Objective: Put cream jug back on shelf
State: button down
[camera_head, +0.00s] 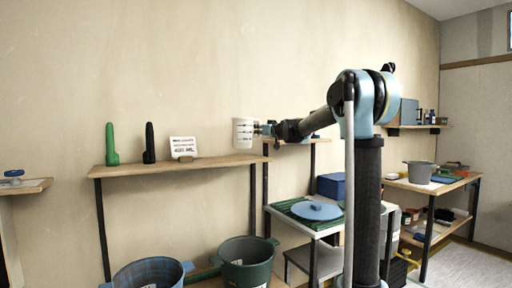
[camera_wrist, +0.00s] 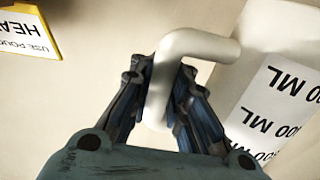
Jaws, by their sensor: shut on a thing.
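The cream jug (camera_head: 243,132) is a white cup-like vessel with dark markings, held upright in the air in the head view. In the wrist view its white body (camera_wrist: 284,45) with black "ML" lettering fills the right side. My gripper (camera_head: 262,130) is to its right in the head view. In the wrist view my gripper (camera_wrist: 163,100) is shut on the jug's bent white handle (camera_wrist: 200,44). A wooden shelf (camera_head: 215,161) is below the jug in the head view; the jug appears above its right end, with a gap between.
A green bottle-like object (camera_head: 111,145), a black one (camera_head: 149,143) and a white lettered card (camera_head: 183,147) stand on the shelf. A yellow-edged card (camera_wrist: 28,30) shows in the wrist view. Buckets (camera_head: 247,262) are below. The shelf's right part looks clear.

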aim_at(259, 139)
jog(key=shift+f, duration=2.65)
jog(key=c, duration=1.5)
grip_release()
jog(key=shift+f, duration=0.1)
jog(key=v, duration=1.2)
jog(key=shift+d, duration=0.1)
